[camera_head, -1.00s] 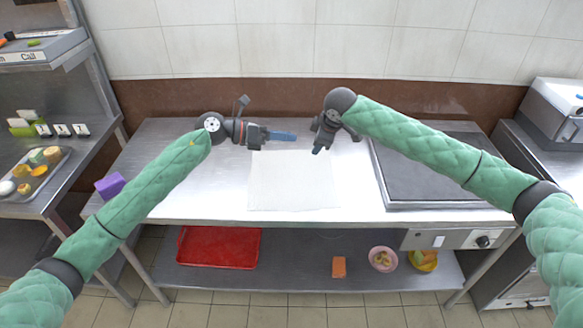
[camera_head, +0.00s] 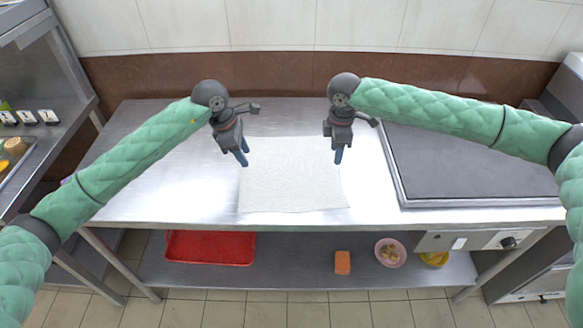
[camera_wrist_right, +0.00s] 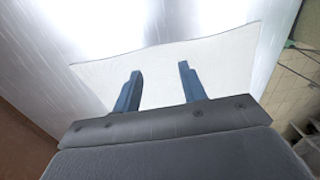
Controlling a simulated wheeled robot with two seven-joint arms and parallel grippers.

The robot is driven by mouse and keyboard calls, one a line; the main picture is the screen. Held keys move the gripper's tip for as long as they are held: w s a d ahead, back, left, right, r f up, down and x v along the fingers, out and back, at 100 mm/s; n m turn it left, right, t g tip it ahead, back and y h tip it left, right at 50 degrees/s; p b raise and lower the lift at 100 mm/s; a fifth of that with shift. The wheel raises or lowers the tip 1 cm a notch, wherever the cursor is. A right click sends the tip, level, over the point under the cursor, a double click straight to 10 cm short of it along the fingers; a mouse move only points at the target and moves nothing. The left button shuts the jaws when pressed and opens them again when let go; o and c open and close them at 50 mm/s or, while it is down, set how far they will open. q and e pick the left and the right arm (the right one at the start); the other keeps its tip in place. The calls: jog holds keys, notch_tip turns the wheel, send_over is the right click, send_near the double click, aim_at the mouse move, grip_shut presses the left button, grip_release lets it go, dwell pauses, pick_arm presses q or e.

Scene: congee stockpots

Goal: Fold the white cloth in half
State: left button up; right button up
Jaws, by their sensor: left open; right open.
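The white cloth (camera_head: 292,185) lies flat and spread out on the steel table, roughly square. My left gripper (camera_head: 244,158) points down over the cloth's far left corner area, its blue fingers open and empty. My right gripper (camera_head: 339,156) points down over the cloth's far right corner area, open and empty. In the right wrist view the cloth (camera_wrist_right: 175,72) stretches ahead of and beneath the two spread blue fingers of my right gripper (camera_wrist_right: 158,88), with nothing between them. I cannot tell how high either gripper is above the cloth.
The steel table (camera_head: 160,192) is clear left of the cloth. A dark griddle (camera_head: 470,165) fills its right side. On the lower shelf are a red tray (camera_head: 210,248), an orange block (camera_head: 342,262), a pink bowl (camera_head: 390,252) and a yellow item (camera_head: 434,258). A tiled wall stands behind.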

aim_at(250, 170)
pick_arm(q)
jog(key=shift+f, duration=2.15)
pick_arm(e)
jog(key=shift+f, duration=2.15)
pick_arm(q)
jog(key=shift+f, duration=0.1)
pick_arm(e)
jog(key=shift+f, duration=0.1)
pick_arm(q)
grip_shut()
pick_arm(e)
grip_shut()
pick_arm(q)
jog(key=shift+r, duration=0.2)
pick_arm(e)
jog(key=shift+r, duration=0.2)
